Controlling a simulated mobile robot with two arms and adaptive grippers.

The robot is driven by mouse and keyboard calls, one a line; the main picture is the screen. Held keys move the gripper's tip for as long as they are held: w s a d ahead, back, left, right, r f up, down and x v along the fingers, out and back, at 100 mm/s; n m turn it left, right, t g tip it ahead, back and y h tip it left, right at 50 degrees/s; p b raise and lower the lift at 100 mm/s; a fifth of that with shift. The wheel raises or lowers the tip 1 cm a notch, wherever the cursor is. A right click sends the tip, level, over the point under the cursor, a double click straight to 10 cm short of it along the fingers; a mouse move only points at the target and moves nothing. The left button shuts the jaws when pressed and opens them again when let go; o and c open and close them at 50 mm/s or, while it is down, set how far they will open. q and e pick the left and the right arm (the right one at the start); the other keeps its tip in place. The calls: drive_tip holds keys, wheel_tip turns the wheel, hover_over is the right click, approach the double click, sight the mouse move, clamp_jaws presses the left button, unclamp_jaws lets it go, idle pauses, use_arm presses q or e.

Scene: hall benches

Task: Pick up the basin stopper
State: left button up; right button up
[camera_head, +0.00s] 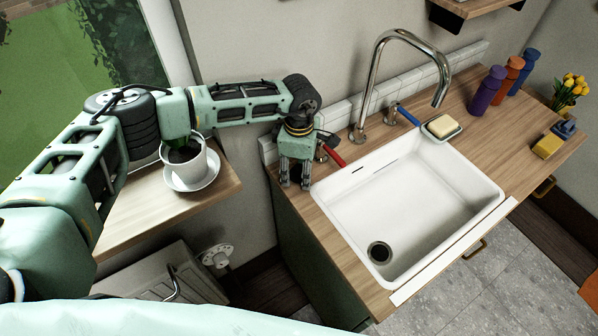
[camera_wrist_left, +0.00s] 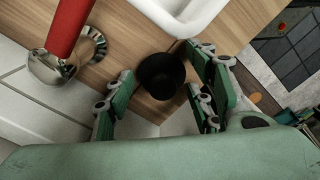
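A small round black piece, apparently the basin stopper (camera_wrist_left: 160,76), sits on the wooden counter near the basin's corner in the left wrist view. In the head view my gripper hides it. My left gripper (camera_head: 295,182) points down at the counter's left end, beside the white basin (camera_head: 420,215). In the left wrist view its fingers (camera_wrist_left: 160,95) are spread on either side of the black piece, with no clear grip on it. The basin's dark drain (camera_head: 379,252) shows in the head view. My right gripper is in neither view.
A red-handled tap (camera_head: 332,152) stands close beside my left gripper; its red handle (camera_wrist_left: 68,28) looms in the wrist view. The tall chrome faucet (camera_head: 372,90), blue-handled tap (camera_head: 408,115) and soap dish (camera_head: 441,128) line the back. A potted plant (camera_head: 185,160) stands on the left shelf.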

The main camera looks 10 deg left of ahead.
use_arm(q)
drive_tip(key=c, duration=0.9)
